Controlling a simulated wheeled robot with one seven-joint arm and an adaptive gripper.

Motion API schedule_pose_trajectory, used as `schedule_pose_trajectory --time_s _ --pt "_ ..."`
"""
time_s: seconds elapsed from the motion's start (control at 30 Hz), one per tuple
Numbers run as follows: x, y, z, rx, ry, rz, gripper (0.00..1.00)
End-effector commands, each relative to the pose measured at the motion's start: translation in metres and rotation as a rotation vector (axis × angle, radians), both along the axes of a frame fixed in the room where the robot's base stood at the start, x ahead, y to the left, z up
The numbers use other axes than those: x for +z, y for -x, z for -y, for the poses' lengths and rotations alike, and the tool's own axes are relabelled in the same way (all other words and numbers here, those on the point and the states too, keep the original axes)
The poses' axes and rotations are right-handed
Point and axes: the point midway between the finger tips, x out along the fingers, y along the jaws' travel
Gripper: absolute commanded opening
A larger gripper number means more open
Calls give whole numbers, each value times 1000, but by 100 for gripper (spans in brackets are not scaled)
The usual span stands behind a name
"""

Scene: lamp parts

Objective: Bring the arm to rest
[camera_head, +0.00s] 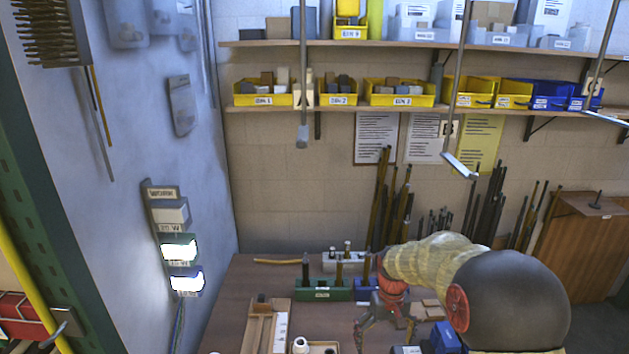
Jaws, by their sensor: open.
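My arm reaches in from the lower right, with a pale yellow sleeve, a large dark joint and a red wrist. My gripper (385,334) hangs open over the wooden table (232,310), its two fingers spread. I see nothing between the fingers. How far they are above the table top is hard to tell.
A green block (323,291), a wooden tray (257,328) and a white rounded part (300,345) are left of my gripper. Lit lamps (179,250) hang on the left wall. Shelves with yellow bins (400,98) run behind.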

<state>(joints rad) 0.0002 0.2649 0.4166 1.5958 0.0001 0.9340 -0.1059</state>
Motion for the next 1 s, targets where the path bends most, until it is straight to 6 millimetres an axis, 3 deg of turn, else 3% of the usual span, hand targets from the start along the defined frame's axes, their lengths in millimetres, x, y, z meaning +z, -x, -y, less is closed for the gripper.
schedule_pose_trajectory --time_s 0.37,0.7,1.0 --pt "62 77 0 -51 2 43 98" --pt "139 183 0 -94 -3 191 98" --pt "181 262 0 -106 -12 371 98"
